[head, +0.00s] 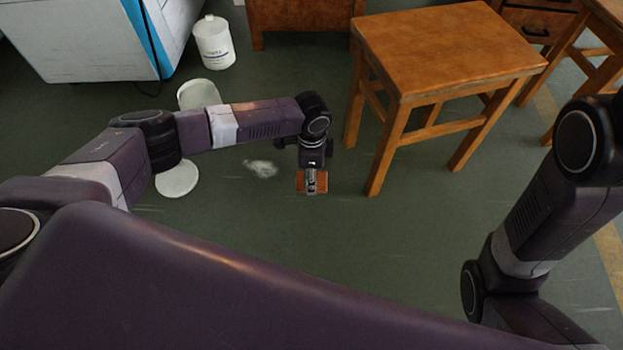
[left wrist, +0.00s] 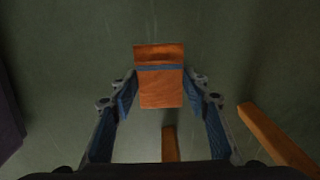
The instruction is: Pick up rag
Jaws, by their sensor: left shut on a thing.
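An orange-brown rag (head: 301,182), flat and folded-looking with a thin blue stripe, hangs at the end of my left arm in the head view. My left gripper (head: 312,176) is shut on it, above the floor. In the left wrist view the rag (left wrist: 161,88) sits between the two blue-padded fingers, its far part reaching past the fingertips. The fingers cover part of its sides. My right arm shows at the right of the head view, but its gripper is out of view.
A wooden stool (head: 445,50) stands close to the right of my left gripper. A white container (head: 213,43), a white tub (head: 198,95) and a white disc (head: 177,180) are near my left arm. A whitish patch (head: 262,168) marks the green floor. Floor below the gripper is clear.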

